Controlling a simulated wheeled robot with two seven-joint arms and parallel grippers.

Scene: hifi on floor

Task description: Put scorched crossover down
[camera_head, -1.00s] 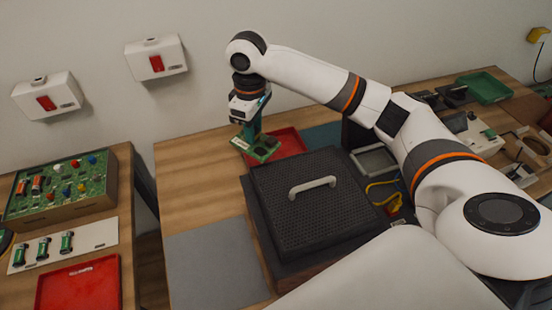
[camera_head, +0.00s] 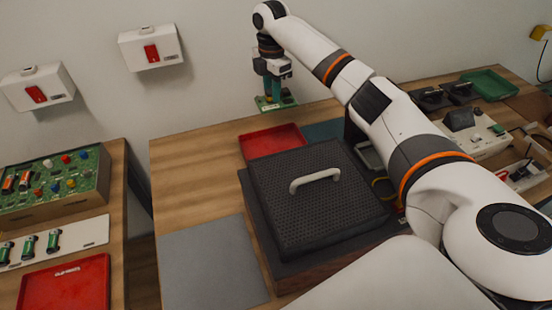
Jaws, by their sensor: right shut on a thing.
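My right gripper (camera_head: 274,92) is at the back of the table, pointing down. It is shut on a small green board (camera_head: 287,102), which I take to be the crossover. The board is held above the red tray (camera_head: 261,143), near the wall, and looks roughly level. Scorch marks are too small to tell. The red tray's visible floor is empty; the black speaker box hides part of its front. My left gripper is not in view.
A black box with a mesh grille and pale handle (camera_head: 315,183) fills the middle of the table. A grey mat (camera_head: 210,264) is clear at front left. Another red tray (camera_head: 64,287) lies on the left table, near a green component board (camera_head: 52,190).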

